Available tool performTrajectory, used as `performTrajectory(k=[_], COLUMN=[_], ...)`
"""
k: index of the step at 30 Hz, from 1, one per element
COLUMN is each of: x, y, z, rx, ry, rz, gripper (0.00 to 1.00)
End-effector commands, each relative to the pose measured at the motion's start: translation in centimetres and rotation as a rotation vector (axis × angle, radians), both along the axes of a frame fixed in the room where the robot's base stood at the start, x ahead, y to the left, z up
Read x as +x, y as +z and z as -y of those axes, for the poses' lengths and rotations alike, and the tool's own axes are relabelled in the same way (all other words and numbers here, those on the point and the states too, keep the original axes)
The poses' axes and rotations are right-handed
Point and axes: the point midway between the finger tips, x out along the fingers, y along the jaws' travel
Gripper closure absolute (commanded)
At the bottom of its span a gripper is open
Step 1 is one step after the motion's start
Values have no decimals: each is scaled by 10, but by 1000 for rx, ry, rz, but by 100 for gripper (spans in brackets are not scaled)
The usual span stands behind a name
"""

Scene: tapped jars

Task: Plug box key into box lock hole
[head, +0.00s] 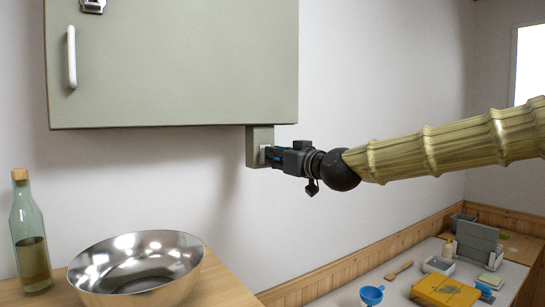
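A grey-green wall cabinet (175,70) hangs at the top, with its door shut. It has a white handle and a metal latch (92,5). A small grey-green block (251,147) is under its bottom right corner, with a pale patch on its right side; I cannot make out a lock hole. No key can be made out between the fingers. A small dark piece hangs below my wrist; I cannot tell what it is.
A steel bowl (137,268) and a corked bottle (31,240) stand on a wooden top (222,288) at lower left. At lower right, a low surface holds a blue cup (371,295), a yellow box (446,290) and small trays. The wall around my gripper is clear.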

Motion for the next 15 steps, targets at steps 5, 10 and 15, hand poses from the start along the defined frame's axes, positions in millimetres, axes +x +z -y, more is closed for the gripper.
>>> performTrajectory(k=[5,10,15], x=[0,0,-1], y=[0,0,0], z=[0,0,1], rx=[0,0,0], ry=[-1,-1,-1], rz=[0,0,0], gripper=[99,100,100])
